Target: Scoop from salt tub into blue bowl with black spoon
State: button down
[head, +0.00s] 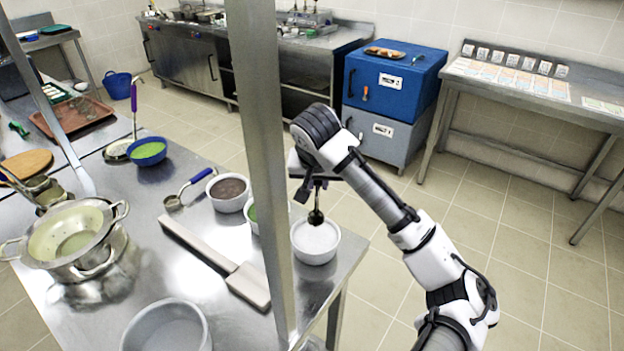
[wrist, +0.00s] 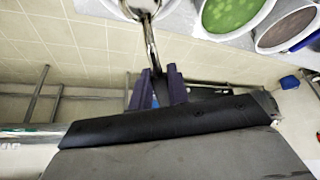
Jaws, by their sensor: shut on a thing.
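The salt tub (head: 318,252) is a round white tub of white salt at the table's right corner. My gripper (head: 318,184) is above it, shut on the black spoon (head: 316,216), which hangs down with its dark head at the salt. I cannot tell whether the head touches the salt. In the wrist view my gripper's fingers (wrist: 157,88) close around the spoon's shiny handle (wrist: 151,42); its head is near the top edge, over the white tub. The blue bowl (head: 148,160) stands at the table's far side with something green in it.
A brown-filled tub (head: 228,205) and a partly hidden green-filled tub (head: 250,215) stand left of the salt. A post (head: 262,120) crosses the view. A long-handled flat tool (head: 247,286), a grey pot (head: 166,335) and a strainer (head: 72,236) are also on the table.

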jog(key=shift+f+b, duration=2.35)
jog(key=shift+f, duration=1.25)
jog(key=shift+s, duration=0.1)
jog(key=shift+s+a, duration=0.1)
jog(key=shift+s, duration=0.4)
jog(key=shift+r, duration=0.15)
jog(key=shift+w+r, duration=0.2)
jog(key=shift+r, duration=0.55)
jog(key=shift+w+r, duration=0.25)
jog(key=shift+r, duration=0.55)
jog(key=shift+w+r, duration=0.2)
jog(key=shift+r, duration=0.55)
jog(key=w+g, duration=0.1)
jog(key=g, duration=0.1)
jog(key=shift+w+r+g, duration=0.1)
jog(key=shift+g, duration=0.3)
jog(key=shift+w+g, duration=0.45)
jog(key=shift+g, duration=0.75)
